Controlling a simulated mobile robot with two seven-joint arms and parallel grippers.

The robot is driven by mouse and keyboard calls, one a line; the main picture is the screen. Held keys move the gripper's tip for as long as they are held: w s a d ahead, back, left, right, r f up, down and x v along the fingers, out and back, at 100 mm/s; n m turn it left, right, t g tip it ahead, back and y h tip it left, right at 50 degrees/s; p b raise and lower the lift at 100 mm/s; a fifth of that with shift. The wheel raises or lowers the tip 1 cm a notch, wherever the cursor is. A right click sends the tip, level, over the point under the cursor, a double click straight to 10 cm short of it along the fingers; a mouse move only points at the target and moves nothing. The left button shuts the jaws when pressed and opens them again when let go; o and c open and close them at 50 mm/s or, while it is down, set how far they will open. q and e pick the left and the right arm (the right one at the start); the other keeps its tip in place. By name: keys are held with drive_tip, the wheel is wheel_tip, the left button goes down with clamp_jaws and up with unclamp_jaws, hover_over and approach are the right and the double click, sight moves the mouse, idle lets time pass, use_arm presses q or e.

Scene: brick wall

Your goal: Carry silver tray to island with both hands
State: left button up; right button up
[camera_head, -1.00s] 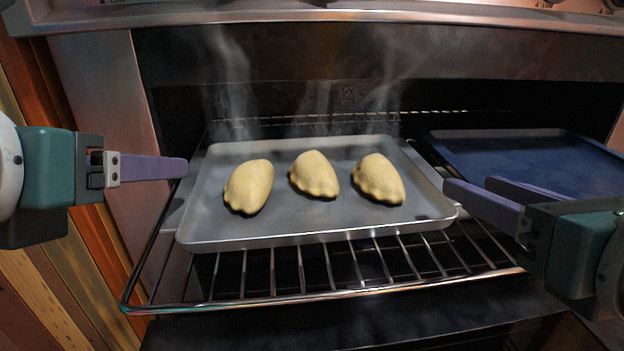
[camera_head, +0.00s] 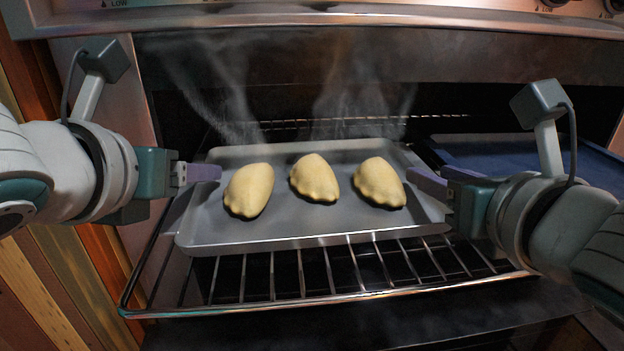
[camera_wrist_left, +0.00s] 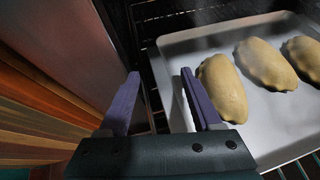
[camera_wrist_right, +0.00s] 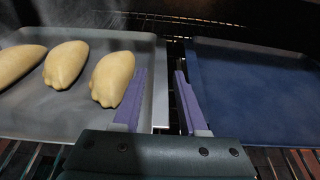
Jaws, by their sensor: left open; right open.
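The silver tray (camera_head: 310,222) sits level on the oven rack and carries three pale pastries (camera_head: 316,178). My left gripper (camera_head: 208,172) is open at the tray's left side. In the left wrist view, the tray's left rim runs between its fingers (camera_wrist_left: 160,76), with one finger over the tray. My right gripper (camera_head: 428,172) is open at the tray's right side. In the right wrist view, the tray's right rim lies between its fingers (camera_wrist_right: 160,74). Neither gripper is closed on the rim. The island is not in view.
A dark blue tray (camera_head: 520,150) lies on the rack right beside the silver tray, close to my right gripper's outer finger. The wire rack (camera_head: 330,275) reaches out in front. Oven walls stand close on the left, and steam rises over the pastries.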

use_arm(q)
drive_tip(key=shift+x, duration=0.75)
use_arm(e)
drive_tip(key=shift+w+a+f, duration=0.1)
drive_tip(key=shift+w+f, duration=0.1)
drive_tip(key=shift+w, duration=0.5)
use_arm(q)
drive_tip(key=c, duration=0.7)
use_arm(e)
clamp_jaws()
use_arm(q)
clamp_jaws()
